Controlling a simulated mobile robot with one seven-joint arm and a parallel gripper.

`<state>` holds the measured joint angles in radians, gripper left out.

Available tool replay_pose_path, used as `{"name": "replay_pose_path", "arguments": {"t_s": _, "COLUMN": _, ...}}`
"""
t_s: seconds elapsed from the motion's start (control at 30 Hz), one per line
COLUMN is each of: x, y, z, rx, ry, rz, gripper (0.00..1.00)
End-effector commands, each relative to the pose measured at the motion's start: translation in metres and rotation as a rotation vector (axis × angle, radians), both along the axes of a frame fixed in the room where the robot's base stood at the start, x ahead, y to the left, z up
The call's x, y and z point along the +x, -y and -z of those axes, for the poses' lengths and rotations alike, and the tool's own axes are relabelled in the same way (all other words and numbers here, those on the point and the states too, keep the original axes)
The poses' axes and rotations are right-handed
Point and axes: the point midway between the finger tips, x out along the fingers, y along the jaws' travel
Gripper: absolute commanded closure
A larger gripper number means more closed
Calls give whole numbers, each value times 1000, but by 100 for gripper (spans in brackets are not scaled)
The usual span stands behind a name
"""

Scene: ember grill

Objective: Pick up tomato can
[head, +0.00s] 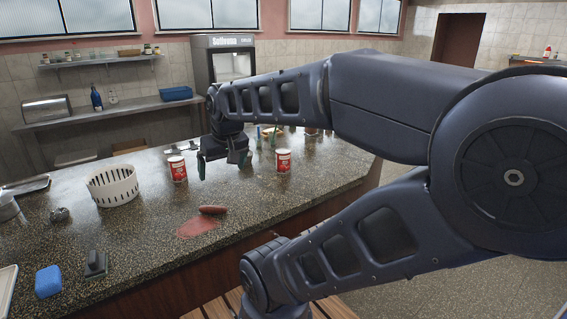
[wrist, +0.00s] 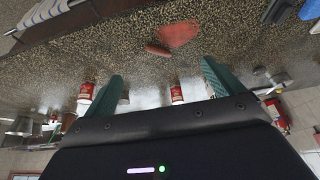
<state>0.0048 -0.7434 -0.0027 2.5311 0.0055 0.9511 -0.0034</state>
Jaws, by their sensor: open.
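Two red cans with white labels stand upright on the speckled counter, a left can (head: 177,168) and a right can (head: 283,161). I cannot tell from the labels which one is the tomato can. My gripper (head: 224,168) is open and empty, above the counter between the two cans in the head view, touching neither. The wrist view is upside down. There, one red can (wrist: 177,95) shows beyond the gap between my teal fingers (wrist: 163,78), and another red can (wrist: 85,91) shows outside the left finger.
A white slotted basket (head: 113,187) stands left of the cans. A red spill (head: 197,227) with a reddish lump (head: 213,209) lies on the front of the counter (head: 140,235). A blue block (head: 48,281) and a dark tool (head: 95,264) are at the front left. Bowls stand behind my gripper.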

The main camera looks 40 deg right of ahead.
Motion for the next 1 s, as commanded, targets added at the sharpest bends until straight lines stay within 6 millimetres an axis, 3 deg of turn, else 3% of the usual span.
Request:
{"name": "replay_pose_path", "arguments": {"t_s": 0.17, "x": 34, "y": 14, "z": -4, "rx": 43, "ry": 4, "rz": 43, "gripper": 7}}
{"name": "replay_pose_path", "arguments": {"t_s": 0.47, "x": 116, "y": 64, "z": -4, "rx": 122, "ry": 29, "rz": 175, "gripper": 7}}
{"name": "replay_pose_path", "arguments": {"t_s": 0.77, "x": 191, "y": 133, "z": 14, "rx": 151, "ry": 58, "rz": 327, "gripper": 7}}
{"name": "replay_pose_path", "arguments": {"t_s": 1.0, "x": 241, "y": 201, "z": 39, "rx": 137, "ry": 85, "rz": 458, "gripper": 7}}
